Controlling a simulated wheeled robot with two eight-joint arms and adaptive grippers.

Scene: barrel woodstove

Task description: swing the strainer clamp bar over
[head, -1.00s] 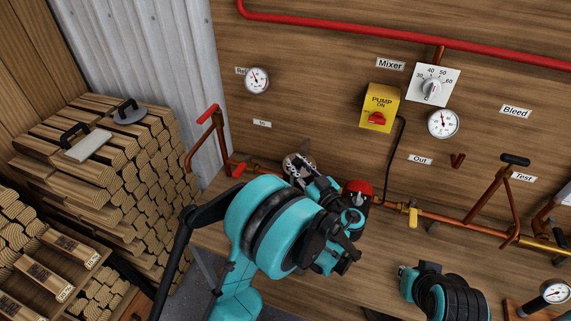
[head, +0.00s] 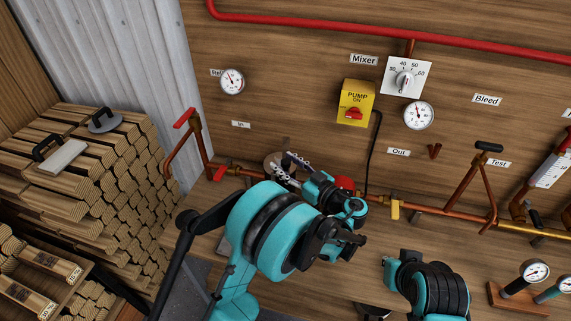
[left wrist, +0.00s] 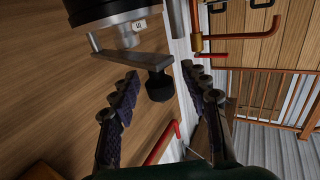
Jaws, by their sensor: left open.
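The strainer (left wrist: 118,12) shows in the left wrist view as a dark round body with a pale metal rim, cut off at the top edge. Its grey clamp bar (left wrist: 125,58) runs below the rim and ends in a black knob (left wrist: 159,86). My left gripper (left wrist: 163,76) is open, with one finger on each side of the knob and visible gaps to both. In the head view the left gripper (head: 289,172) is at the strainer (head: 272,163), covering much of it; the bar cannot be made out there.
A red-handled copper pipe (head: 195,135) stands left of the strainer. A red pump part (head: 344,183) is close to the right of my left wrist, then a yellow valve handle (head: 395,209). The yellow pump switch (head: 356,103) is on the wall above. Stacked firewood (head: 100,170) fills the left.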

